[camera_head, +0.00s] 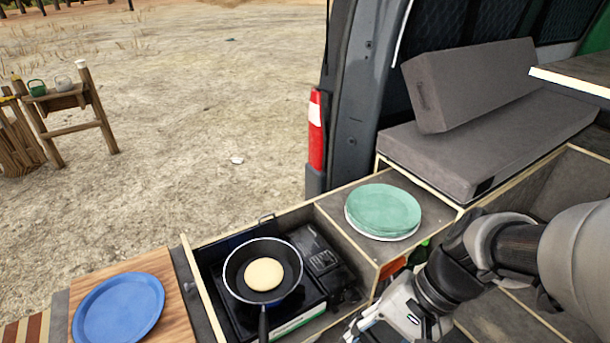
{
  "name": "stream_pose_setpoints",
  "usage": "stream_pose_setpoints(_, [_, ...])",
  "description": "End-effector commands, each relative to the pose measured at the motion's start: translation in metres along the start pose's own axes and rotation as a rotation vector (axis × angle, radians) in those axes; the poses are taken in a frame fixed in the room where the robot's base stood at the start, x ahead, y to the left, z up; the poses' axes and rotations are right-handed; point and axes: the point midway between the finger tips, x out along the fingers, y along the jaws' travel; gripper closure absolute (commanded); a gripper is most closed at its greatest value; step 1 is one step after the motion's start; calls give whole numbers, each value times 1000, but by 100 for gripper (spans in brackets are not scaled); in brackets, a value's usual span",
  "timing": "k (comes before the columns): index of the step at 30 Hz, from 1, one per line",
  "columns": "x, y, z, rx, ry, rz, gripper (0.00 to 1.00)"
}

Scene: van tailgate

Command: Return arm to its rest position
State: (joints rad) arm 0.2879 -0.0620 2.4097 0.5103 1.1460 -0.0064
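My arm (500,245) reaches in from the right edge of the head view, bent down toward the lower middle. My gripper (372,325) is at the bottom edge, right of the stove and pan and below the green plates. Its fingertips are partly cut off by the frame, so I cannot tell whether it is open or shut, or whether it holds anything.
A black pan (240,288) with a pancake (264,274) sits on the camp stove (325,262) in the drawer. Green plates (383,208) are on the counter. A blue plate (118,308) lies on a wooden board (182,318). Grey cushions (470,85) are behind.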

Motion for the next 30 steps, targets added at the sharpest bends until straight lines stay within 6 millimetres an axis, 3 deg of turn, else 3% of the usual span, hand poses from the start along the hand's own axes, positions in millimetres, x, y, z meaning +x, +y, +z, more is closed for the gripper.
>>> stream_pose_setpoints(9, [-44,16,19,-387,362,225,59])
stream_pose_setpoints(18, [-82,20,26,-624,629,341,59])
stream_pose_setpoints(30, [-89,20,26,-658,673,358,59])
